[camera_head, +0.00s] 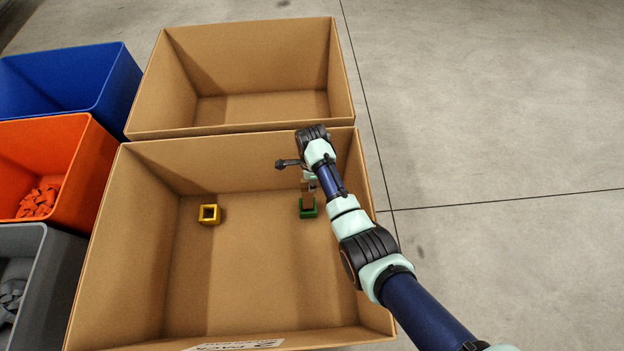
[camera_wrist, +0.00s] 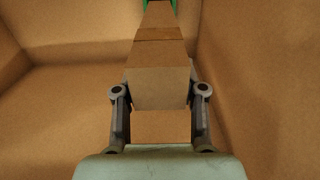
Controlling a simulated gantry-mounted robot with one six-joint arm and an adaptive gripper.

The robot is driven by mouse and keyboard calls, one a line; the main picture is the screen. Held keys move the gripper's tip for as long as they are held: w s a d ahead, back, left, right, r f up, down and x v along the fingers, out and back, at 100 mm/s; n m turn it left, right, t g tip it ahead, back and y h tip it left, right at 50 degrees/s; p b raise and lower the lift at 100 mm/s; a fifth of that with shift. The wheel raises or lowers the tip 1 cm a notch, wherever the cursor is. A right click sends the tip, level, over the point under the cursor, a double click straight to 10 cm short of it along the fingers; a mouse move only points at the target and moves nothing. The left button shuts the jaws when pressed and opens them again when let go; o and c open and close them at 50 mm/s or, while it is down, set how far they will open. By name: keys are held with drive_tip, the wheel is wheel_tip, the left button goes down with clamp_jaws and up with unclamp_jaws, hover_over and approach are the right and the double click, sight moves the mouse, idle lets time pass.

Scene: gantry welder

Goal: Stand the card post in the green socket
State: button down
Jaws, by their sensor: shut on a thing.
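The card post is a brown cardboard-coloured block (camera_wrist: 160,88) between my gripper's fingers in the wrist view. In the head view its lower part (camera_head: 307,201) shows below my gripper (camera_head: 308,180), at the green socket. The green socket (camera_head: 308,213) sits on the floor of the near cardboard box, right of its middle. A bit of its green also shows at the top of the wrist view (camera_wrist: 147,3). My gripper (camera_wrist: 160,95) is shut on the post. The post looks upright, with its lower end at the socket opening; I cannot tell how deep it sits.
A yellow socket (camera_head: 209,214) stands left in the same near box (camera_head: 130,240). A second, empty box (camera_head: 250,70) is behind. Blue (camera_head: 70,75), orange (camera_head: 75,150) and grey (camera_head: 50,290) bins stand left. The near box's walls surround my gripper; its front floor is clear.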

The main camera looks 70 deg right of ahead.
wheel_tip(320, 180, down, 7)
drive_tip(key=b, duration=0.5)
idle(2.0)
drive_tip(key=c, duration=0.6)
unclamp_jaws()
wheel_tip(320, 180, up, 12)
